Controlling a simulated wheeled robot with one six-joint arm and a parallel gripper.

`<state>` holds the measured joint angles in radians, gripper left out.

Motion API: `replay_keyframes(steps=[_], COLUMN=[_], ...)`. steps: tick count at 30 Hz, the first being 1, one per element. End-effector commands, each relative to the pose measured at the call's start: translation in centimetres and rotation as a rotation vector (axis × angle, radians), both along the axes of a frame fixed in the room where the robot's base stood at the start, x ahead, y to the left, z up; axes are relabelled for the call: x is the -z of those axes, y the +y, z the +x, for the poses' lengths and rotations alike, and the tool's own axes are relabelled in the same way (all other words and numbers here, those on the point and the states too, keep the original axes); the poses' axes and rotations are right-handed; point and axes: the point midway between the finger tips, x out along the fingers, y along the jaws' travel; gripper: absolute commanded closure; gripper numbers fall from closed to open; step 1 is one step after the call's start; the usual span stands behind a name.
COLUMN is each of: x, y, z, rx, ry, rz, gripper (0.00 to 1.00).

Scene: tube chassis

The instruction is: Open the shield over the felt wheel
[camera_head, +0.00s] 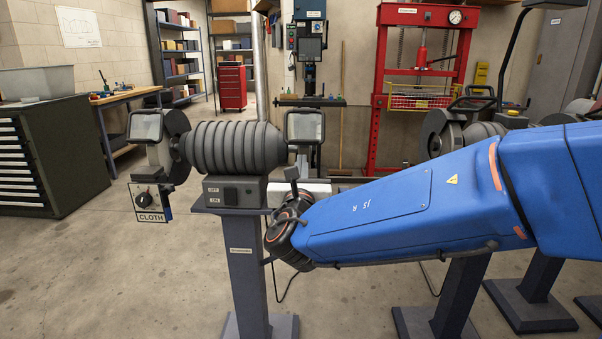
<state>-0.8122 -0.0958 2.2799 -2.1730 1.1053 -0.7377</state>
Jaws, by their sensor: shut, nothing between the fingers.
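A grey double-ended polishing machine (236,148) stands on a pedestal in front of me. Its left end has a dark wheel (177,134), a clear framed shield (146,127) and a hanging sign reading CLOTH (152,217). At its right end a second framed shield (304,126) stands upright on a short stem. I cannot make out the felt wheel or a sign for it. My blue arm reaches in from the right, and its wrist covers the area below the right shield. My gripper's fingers are hidden, so I cannot tell if they touch anything.
More machines on pedestals (461,135) stand at the right, partly behind my arm. A red press (422,85) and a drill press (309,50) stand at the back. A dark drawer cabinet (62,160) is at left. The floor at front left is clear.

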Motion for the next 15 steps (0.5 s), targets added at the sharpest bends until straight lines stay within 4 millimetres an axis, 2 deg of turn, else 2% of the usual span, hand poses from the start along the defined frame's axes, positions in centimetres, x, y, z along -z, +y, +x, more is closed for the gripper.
replay_keyframes(steps=[1,6,15], x=[-0.8,-2.4,-3.5], y=[0.0,0.1,0.0], z=[-0.5,-1.4,-2.0], rx=[-0.002,-0.002,-0.001], ry=[-0.002,-0.002,0.000], rz=[0.004,0.003,0.001], gripper=[1.00,1.00,1.00])
